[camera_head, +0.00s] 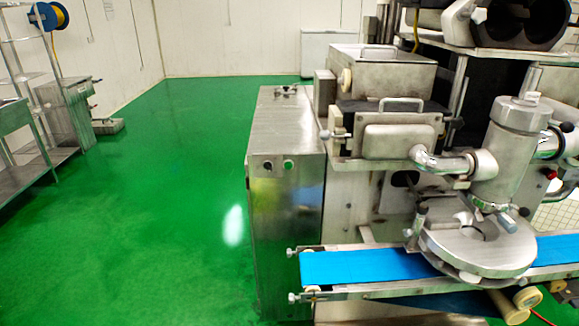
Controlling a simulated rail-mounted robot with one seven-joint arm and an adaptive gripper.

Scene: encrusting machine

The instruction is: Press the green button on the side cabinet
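The side cabinet (286,225) is a tall stainless steel box left of the machine's main body. Two small round controls sit high on its front face. The right one (289,164) has a pale rim and a dark green-looking centre, and I take it as the green button. The left one (267,166) is darker, and its colour is hard to tell. Nothing touches or covers either control. My gripper is not in view.
A blue conveyor belt (365,264) runs out right of the cabinet's front, with metal knobs at its end. The machine's round metal head (480,245) stands over the belt. Green floor (150,220) is clear left of the cabinet. Metal shelving (30,110) stands far left.

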